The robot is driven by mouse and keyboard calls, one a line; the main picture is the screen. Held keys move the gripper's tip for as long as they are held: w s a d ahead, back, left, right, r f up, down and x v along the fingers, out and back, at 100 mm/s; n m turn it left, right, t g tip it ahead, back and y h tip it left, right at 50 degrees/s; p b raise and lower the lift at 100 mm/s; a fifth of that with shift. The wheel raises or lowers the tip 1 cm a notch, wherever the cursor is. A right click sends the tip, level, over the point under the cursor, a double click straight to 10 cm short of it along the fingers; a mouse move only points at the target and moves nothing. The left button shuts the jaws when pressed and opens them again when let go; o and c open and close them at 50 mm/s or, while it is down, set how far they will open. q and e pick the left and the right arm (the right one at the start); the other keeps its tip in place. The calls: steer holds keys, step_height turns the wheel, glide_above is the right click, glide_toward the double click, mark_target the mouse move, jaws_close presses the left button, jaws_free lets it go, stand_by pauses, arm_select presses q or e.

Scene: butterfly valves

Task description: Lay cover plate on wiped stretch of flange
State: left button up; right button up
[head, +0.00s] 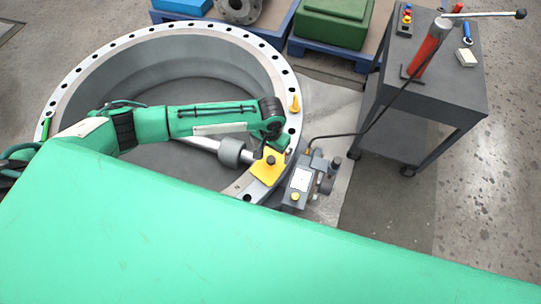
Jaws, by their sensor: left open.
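The yellow cover plate (262,172) lies on the right-front part of the flange (285,158), with a dark knob on its top. It overlaps the rim there, and its left edge reaches over the inner side. My left gripper (272,145) is open, just above and behind the plate's far edge. Its fingers are small and partly hidden by the wrist, so I cannot tell whether they touch the plate. I cannot make out a wiped stretch on the rim. My right gripper is not in view.
A grey valve actuator (301,180) with a cable stands right of the flange. A small orange piece (295,104) sits on the rim. A grey cart (435,75) bears a red tool (427,50). Pallets with a green block (333,22) stand behind. Floor at far right is clear.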

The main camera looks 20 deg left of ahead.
mark_target(270, 159)
arm_select(q)
step_height(270, 159, up, 5)
stand_by(0.3)
stand_by(0.4)
